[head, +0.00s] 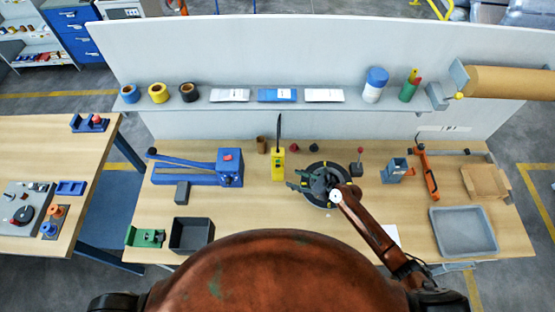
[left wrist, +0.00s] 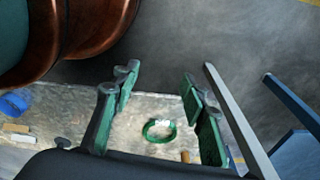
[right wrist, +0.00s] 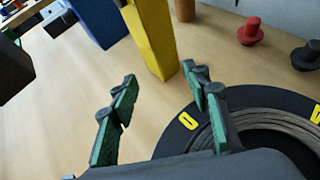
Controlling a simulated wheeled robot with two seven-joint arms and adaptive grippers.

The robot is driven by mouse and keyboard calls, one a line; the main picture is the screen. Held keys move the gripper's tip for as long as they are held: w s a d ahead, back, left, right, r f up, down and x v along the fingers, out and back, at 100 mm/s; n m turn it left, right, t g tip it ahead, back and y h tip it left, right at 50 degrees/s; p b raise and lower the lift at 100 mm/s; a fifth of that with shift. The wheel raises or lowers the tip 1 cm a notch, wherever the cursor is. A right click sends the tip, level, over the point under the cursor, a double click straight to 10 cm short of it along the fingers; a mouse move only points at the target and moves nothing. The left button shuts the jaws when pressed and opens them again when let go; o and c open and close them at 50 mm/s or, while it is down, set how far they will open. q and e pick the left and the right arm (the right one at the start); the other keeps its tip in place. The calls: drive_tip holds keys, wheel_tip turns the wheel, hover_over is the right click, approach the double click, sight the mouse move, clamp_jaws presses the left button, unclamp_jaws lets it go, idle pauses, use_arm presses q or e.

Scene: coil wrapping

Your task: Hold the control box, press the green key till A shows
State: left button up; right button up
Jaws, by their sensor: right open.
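The yellow control box (head: 278,166) stands upright on the workbench, with a thin black rod rising from it. Its lower part shows in the right wrist view (right wrist: 153,40), ahead of the fingers. Dark details on its front are too small to read; I cannot make out a green key or a letter A. My right gripper (head: 297,180) is open and empty, to the right of and nearer than the box, apart from it. Its green-padded fingers also show in the right wrist view (right wrist: 160,82). My left gripper (left wrist: 158,84) is open and empty, outside the head view.
A black round turntable (head: 318,201) with yellow marks lies under my right gripper. A blue press (head: 200,175) stands left of the box. Red and dark knobs (head: 294,148) stand behind. A green coil (left wrist: 159,131) lies below my left gripper.

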sight(281, 175)
drive_tip(key=b+x, duration=0.2)
drive_tip(key=x, duration=0.1)
drive_tip(key=shift+w+a+f+b, duration=0.1)
drive_tip(key=shift+a+f+b, duration=0.1)
drive_tip(key=shift+f+b, duration=0.15)
drive_tip(key=b+x, duration=0.1)
drive_tip(key=x, duration=0.1)
drive_tip(key=shift+w+a+b, duration=0.2)
drive_tip(key=shift+w+b, duration=0.05)
drive_tip(key=shift+b, duration=0.15)
drive_tip(key=shift+x, duration=0.85)
drive_tip(key=shift+w+a+f, duration=0.15)
drive_tip(key=shift+w+a, duration=0.05)
drive_tip(key=shift+a, duration=0.15)
drive_tip(key=shift+w+a+f, duration=0.2)
drive_tip(key=shift+a+f, duration=0.05)
drive_tip(key=shift+a, duration=0.15)
clamp_jaws()
use_arm(q)
drive_tip(key=f, duration=0.1)
drive_tip(key=s+f, duration=0.1)
drive_tip(key=f, duration=0.1)
drive_tip(key=s+f, duration=0.1)
drive_tip(key=f, duration=0.1)
drive_tip(key=shift+s+f, duration=0.15)
drive_tip(key=shift+f, duration=0.05)
